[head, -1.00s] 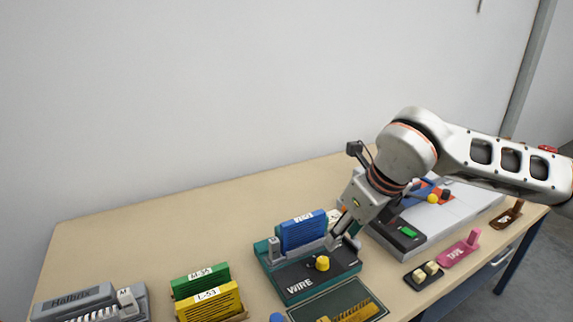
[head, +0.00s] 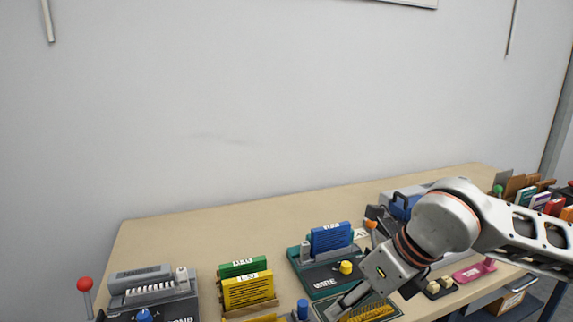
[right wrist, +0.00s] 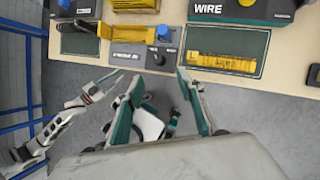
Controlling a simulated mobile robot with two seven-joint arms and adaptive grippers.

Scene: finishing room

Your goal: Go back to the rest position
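My right gripper (head: 345,305) is low in the head view, in front of the teal WIRE machine (head: 322,284), near the dark mat with the yellow strip (head: 372,313). In the right wrist view, its two fingers (right wrist: 161,76) stand apart with nothing between them, and the floor shows below. The WIRE machine holds a blue block (head: 331,237) and has a yellow knob. My left gripper (right wrist: 112,84) shows small at the left of the right wrist view. Its fingers look apart and empty. It is not in the head view.
The bench (head: 190,236) carries a grey binding machine (head: 152,290), green (head: 242,267) and yellow (head: 247,289) blocks in a stand, and a pink tape piece (head: 474,272). Filled crates stand at the far right. Blue railings (right wrist: 18,100) show at the left of the wrist view.

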